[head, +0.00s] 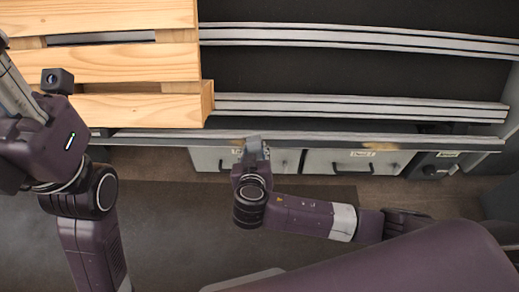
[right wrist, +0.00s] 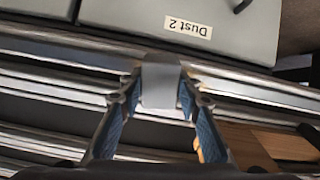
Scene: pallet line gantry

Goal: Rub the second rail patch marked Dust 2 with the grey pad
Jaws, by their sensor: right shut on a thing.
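My right gripper (head: 252,158) is shut on the grey pad (head: 254,144), at the front rail (head: 310,135). The pad shows between the two fingertips in the right wrist view (right wrist: 160,85), over the rail; I cannot tell whether it touches. The Dust 2 label (right wrist: 188,27) is on the grey cabinet front below the rail. A faint tan patch (head: 238,142) shows on the rail just left of the pad, partly hidden by pad and gripper. A clearer tan patch (head: 381,147) lies farther right, above another label (head: 363,153) too small to read surely. My left arm is at the left; its fingertips are not visible.
A wooden pallet (head: 120,66) lies over the rails at the upper left, its end left of my right gripper. More metal rails (head: 360,104) run behind the front one. Grey cabinet fronts (head: 330,162) stand below. The front rail right of the pad is unobstructed.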

